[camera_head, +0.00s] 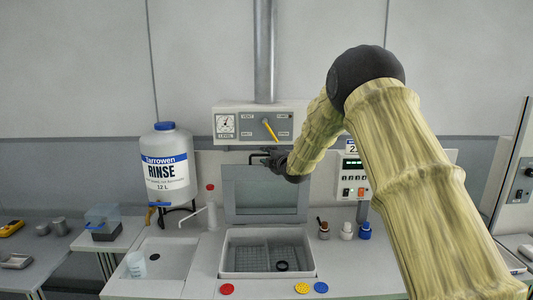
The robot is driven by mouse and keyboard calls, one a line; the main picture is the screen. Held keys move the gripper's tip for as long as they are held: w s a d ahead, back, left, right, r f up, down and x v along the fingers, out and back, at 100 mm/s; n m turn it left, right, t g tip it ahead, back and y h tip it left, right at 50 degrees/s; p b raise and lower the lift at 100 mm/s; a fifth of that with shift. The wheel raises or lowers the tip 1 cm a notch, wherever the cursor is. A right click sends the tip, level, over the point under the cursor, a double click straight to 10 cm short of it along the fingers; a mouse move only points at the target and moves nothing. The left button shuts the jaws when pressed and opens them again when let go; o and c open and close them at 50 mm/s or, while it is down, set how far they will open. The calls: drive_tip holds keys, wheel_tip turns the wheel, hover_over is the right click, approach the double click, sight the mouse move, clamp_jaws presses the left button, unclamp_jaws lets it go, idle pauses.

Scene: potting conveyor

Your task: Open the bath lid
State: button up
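The bath lid (265,217) stands raised, near upright, along the back edge of the bath (225,262). It is a grey framed panel with a dark handle (252,155) at its top edge. The open bath shows a wire basket-like inside with a dark ring (282,266) in it. My gripper (268,159) is dark and small, at the top of the lid beside the handle. Whether its fingers are closed around the handle is too small to tell.
A rinse tank (168,170) and a sink (160,258) stand to the left. A control box (245,124) hangs above the lid. Several small bottles (346,231) and a control panel (353,178) are to the right. Coloured buttons (302,288) line the front edge.

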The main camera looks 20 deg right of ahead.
drive_tip(key=shift+w+f, duration=0.25)
drive_tip(key=shift+w, duration=0.65)
drive_tip(key=shift+c, duration=0.5)
clamp_jaws()
drive_tip(key=shift+a, duration=0.1)
